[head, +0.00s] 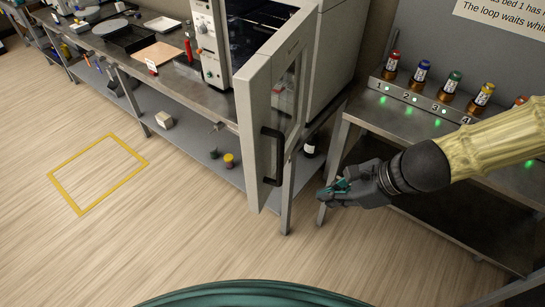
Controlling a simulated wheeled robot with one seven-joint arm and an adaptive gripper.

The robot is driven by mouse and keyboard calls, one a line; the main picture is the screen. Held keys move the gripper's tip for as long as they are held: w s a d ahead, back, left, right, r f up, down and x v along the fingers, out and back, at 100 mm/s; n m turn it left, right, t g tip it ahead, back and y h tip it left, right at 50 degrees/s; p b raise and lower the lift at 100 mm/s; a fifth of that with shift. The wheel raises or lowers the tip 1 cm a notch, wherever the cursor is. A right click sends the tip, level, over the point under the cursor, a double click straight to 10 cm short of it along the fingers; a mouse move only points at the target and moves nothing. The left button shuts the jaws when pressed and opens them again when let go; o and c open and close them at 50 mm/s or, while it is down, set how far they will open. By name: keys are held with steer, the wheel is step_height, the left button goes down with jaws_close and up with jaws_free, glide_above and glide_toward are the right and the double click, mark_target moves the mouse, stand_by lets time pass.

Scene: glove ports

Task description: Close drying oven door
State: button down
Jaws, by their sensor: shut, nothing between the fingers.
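The drying oven (337,60) is a pale grey box on the workbench. Its interior shows dark past the door. The oven door (257,115) stands ajar, swung out toward me, with a glass window and a black bar handle (271,157) on its front face. My gripper (330,193) is shut and empty. It is at the right of the door, a short way from the handle and apart from it in the picture. My arm, in a yellowish sleeve, comes in from the right.
The long workbench (155,60) with trays runs to the upper left. A yellow floor square (84,209) lies at left. The wooden floor before the door is clear.

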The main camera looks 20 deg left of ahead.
steer(key=a+r+m+y, duration=0.2)
steer(key=a+r, duration=0.1)
steer(key=r, duration=0.7)
glide_toward(257, 173)
steer(key=shift+f, duration=1.6)
steer(key=shift+w+a+p, duration=0.2)
steer(key=shift+a+p, duration=0.55)
steer(key=shift+a, duration=1)
steer(key=shift+a, duration=0.1)
